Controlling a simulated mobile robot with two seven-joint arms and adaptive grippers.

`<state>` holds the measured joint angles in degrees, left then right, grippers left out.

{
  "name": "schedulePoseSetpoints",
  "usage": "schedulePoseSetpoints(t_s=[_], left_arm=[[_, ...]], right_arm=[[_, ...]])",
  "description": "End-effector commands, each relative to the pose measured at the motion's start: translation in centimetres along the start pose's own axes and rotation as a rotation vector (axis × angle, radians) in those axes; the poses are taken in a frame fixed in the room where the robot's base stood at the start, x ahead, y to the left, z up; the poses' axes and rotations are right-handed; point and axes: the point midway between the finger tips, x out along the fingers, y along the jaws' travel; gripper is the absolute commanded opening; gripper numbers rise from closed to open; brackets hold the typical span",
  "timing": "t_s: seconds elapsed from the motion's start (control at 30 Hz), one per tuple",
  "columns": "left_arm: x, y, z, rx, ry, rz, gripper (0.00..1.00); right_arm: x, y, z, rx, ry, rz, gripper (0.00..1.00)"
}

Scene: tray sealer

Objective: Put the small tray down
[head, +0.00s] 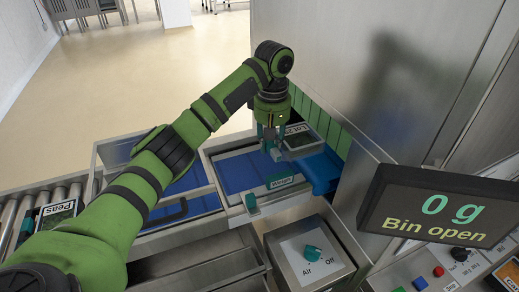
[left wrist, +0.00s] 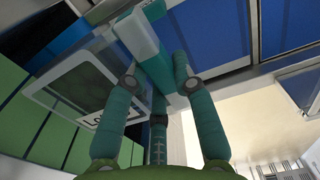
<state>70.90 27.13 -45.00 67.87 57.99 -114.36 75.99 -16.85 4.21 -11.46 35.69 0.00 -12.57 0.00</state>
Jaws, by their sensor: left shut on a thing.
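The small tray (head: 303,140) has a pale rim, dark green contents and a label that is partly covered. It is at the far right of the blue bed. My left gripper (head: 272,148) is at its left edge. In the left wrist view, the left gripper's fingers (left wrist: 158,80) close on a white and teal piece (left wrist: 140,38) beside the tray (left wrist: 62,88). This piece seems to be the tray's grip. I cannot tell whether the tray touches the surface below. My right gripper is not in view.
The blue bed (head: 238,174) is bare left of the tray. A steel wall stands close on the right. A roller conveyor (head: 25,205) at left carries a Peas tray (head: 57,216). A display (head: 445,208) reads "0 g, Bin open". An Air/Off knob box (head: 335,268) stands in front.

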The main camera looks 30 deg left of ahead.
Motion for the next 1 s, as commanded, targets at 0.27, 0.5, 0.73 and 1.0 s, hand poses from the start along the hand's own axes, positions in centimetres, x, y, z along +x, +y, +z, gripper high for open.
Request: schedulePoseSetpoints(t_s=[0.27,0.5,0.73,1.0], left_arm=[[2.3,-3.3,-3.4,-0.014,-0.002,-0.006,0.0],[5.5,-6.8,-7.0,-0.011,-0.002,-0.005,0.0],[7.0,-8.0,-8.5,-0.006,-0.001,-0.001,0.0],[10.4,-8.0,-8.4,-0.006,-0.002,-0.002,0.0]], right_arm=[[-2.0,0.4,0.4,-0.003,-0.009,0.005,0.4],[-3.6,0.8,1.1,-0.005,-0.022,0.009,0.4],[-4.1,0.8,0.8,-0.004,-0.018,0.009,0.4],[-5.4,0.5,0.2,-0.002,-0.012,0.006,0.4]])
